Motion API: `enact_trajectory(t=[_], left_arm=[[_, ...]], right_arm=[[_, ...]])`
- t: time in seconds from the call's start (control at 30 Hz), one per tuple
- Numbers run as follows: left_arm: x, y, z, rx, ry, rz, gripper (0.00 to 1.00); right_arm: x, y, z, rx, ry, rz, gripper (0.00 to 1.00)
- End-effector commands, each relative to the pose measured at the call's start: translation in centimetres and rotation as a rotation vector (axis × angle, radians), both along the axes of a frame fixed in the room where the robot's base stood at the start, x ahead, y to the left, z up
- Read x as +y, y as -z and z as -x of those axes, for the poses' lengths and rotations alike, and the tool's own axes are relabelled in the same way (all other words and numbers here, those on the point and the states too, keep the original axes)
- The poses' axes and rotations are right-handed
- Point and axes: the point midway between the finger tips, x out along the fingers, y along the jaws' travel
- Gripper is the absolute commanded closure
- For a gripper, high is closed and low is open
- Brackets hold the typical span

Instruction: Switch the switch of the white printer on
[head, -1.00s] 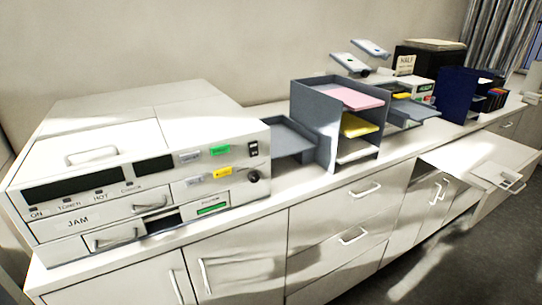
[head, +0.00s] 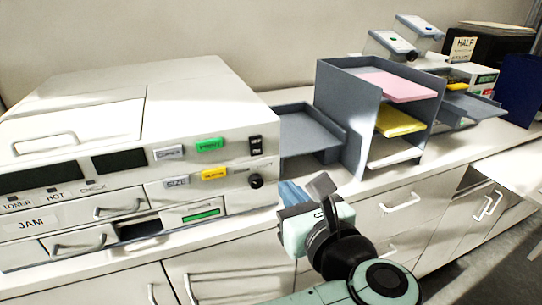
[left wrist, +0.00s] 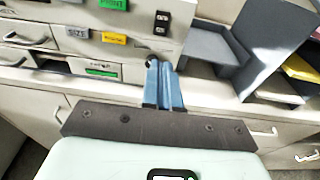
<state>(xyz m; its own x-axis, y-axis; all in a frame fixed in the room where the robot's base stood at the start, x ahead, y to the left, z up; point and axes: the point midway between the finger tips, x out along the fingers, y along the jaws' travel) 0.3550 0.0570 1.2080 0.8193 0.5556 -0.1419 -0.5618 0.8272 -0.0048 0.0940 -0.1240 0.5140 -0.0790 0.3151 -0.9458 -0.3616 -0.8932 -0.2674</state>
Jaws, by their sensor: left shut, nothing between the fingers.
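The white printer (head: 130,120) stands on the counter at the left of the head view. Its black switch (head: 256,146) is on the right end of the front panel, above a round black knob (head: 256,181). The switch also shows in the left wrist view (left wrist: 162,21). My left gripper (head: 287,190) is shut and empty, in front of the counter, right of and below the switch, apart from it. In the left wrist view its blue fingers (left wrist: 163,85) lie together, with their tips over the knob's place. My right gripper is out of view.
A grey paper tray (head: 310,135) sits right of the printer. A grey shelf unit (head: 345,120) with pink, yellow and white paper stands beyond it. White cabinets (head: 225,270) with handles are below the counter. An open white drawer or panel (head: 510,160) juts out at the right.

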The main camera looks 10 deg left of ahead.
Motion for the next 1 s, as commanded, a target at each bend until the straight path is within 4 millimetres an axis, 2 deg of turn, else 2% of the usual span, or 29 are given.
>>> enact_trajectory(t=[0.27,0.43,0.8,1.0], left_arm=[[0.0,0.0,-0.1,0.001,0.000,-0.003,1.00],[0.7,0.2,-1.1,0.001,0.000,-0.005,1.00],[4.9,1.2,-7.3,0.002,-0.002,-0.005,1.00],[6.8,1.7,-10.1,0.000,0.001,-0.006,1.00]], right_arm=[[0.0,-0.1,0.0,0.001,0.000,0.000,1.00],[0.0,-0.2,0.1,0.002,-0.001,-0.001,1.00],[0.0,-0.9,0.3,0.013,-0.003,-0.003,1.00],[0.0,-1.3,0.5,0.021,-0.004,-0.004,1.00]])
